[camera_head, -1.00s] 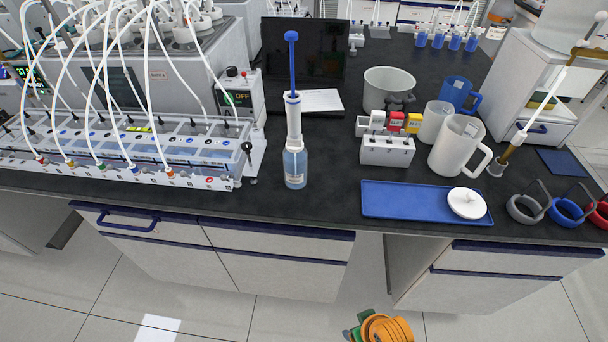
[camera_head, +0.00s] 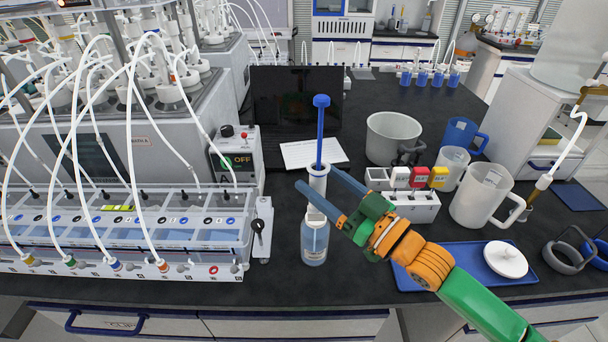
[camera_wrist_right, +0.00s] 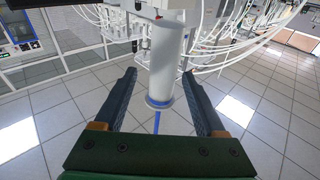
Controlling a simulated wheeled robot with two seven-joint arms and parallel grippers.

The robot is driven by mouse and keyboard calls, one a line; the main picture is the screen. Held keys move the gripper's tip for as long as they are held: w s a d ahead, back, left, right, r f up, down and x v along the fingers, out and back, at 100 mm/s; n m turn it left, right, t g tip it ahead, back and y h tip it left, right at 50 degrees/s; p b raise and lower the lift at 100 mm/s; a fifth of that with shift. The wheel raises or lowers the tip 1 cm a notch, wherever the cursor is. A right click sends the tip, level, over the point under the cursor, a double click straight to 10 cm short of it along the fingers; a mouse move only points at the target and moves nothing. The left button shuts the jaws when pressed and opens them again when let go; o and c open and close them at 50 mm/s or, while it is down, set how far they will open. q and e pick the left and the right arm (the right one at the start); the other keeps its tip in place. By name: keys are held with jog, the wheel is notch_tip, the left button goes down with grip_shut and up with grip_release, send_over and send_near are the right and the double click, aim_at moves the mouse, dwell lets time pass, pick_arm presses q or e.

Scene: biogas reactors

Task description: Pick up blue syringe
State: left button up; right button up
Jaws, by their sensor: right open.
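The blue syringe (camera_head: 319,130) has a blue plunger and a white barrel, and stands upright in a clear bottle (camera_head: 314,240) with pale blue liquid. My right gripper (camera_head: 316,177) is open at the barrel's height, one finger on each side of the barrel in the head view. In the right wrist view the white barrel of the syringe (camera_wrist_right: 163,60) stands between the two open fingers of my right gripper (camera_wrist_right: 158,76), with a gap on both sides. My left gripper is not in view.
A tank rack with white hoses (camera_head: 120,235) fills the left. A control box reading OFF (camera_head: 236,155) stands beside it. To the right are a grey pot (camera_head: 392,137), a holder with coloured caps (camera_head: 412,208), jugs (camera_head: 480,196) and a blue tray (camera_head: 465,252).

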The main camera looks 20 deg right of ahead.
jog(key=r, duration=0.1)
jog(key=p, duration=0.1)
jog(key=r+p, duration=0.1)
jog(key=shift+w+a+r, duration=0.25)
jog(key=shift+a+r, duration=0.05)
jog(key=shift+r, duration=0.05)
jog(key=w, duration=0.1)
jog(key=w+a+f, duration=0.1)
jog(key=w+a, duration=0.1)
jog(key=shift+w+f, duration=0.2)
jog(key=shift+w, duration=0.05)
jog(key=shift+s+d+r, duration=0.15)
jog(key=shift+s+d, duration=0.1)
jog(key=shift+s, duration=0.15)
jog(key=c, duration=1)
grip_shut()
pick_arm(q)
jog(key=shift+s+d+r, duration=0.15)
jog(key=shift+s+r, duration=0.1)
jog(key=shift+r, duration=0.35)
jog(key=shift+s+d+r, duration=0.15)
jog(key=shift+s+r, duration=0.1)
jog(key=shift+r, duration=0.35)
pick_arm(e)
jog(key=shift+w, duration=0.1)
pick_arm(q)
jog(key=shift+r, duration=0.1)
